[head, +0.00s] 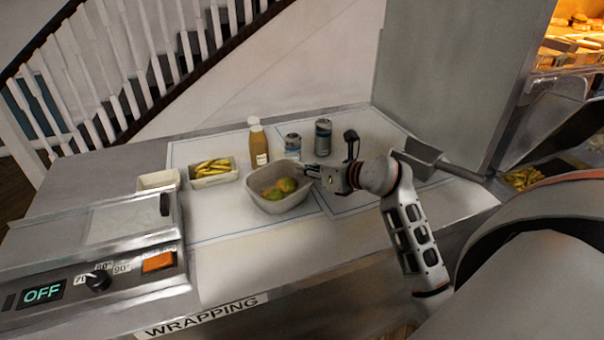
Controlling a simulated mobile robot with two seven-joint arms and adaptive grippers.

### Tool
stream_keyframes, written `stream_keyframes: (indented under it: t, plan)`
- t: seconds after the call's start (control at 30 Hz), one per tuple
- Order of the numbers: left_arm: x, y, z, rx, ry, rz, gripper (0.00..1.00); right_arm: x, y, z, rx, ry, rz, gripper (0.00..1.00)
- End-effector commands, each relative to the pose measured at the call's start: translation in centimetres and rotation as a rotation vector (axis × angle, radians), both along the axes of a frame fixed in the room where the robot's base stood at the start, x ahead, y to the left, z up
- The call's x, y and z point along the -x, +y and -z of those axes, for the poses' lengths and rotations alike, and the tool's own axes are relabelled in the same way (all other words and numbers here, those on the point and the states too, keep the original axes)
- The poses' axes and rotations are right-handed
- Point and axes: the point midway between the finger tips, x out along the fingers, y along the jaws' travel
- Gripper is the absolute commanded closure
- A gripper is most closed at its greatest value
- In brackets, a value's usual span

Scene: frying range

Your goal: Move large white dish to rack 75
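A large whitish dish (281,205) with rounded corners stands on the counter in the middle of the head view. It holds green and orange mango-like fruit (281,188). My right gripper (314,173) comes in from the right, with its fingers at the dish's right rim. Whether they touch or grip the rim is unclear. My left gripper is not in view. No rack marked 75 can be made out.
A smaller white dish of fries (212,172) and an empty-looking small dish (158,180) stand to the left. A sauce bottle (258,145) and two cans (322,137) stand behind. A wrapping machine (95,265) is at front left. A metal scoop (420,158) lies right.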

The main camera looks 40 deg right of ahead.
Motion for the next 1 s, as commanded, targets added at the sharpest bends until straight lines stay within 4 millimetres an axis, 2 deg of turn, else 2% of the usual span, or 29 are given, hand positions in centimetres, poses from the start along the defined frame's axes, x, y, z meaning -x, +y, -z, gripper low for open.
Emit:
stream_keyframes:
  t: [0.1, 0.5, 0.57, 0.6, 1.0]
  plan:
    - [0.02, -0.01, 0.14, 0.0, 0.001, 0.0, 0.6, -0.01, 0.02, 0.95, -0.001, -0.002, 0.001, 1.0]
    - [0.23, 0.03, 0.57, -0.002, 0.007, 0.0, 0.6, 0.0, 0.02, 1.32, -0.001, -0.002, -0.001, 1.0]
    - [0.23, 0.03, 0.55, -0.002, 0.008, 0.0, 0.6, 0.02, 0.02, 1.39, 0.0, 0.0, 0.0, 0.84]
    - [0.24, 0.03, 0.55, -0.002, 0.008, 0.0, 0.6, 0.01, 0.02, 1.38, 0.0, 0.0, 0.0, 0.79]
    - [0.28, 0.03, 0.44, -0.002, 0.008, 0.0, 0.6, 0.1, -0.04, 0.97, 0.001, -0.001, 0.001, 0.79]
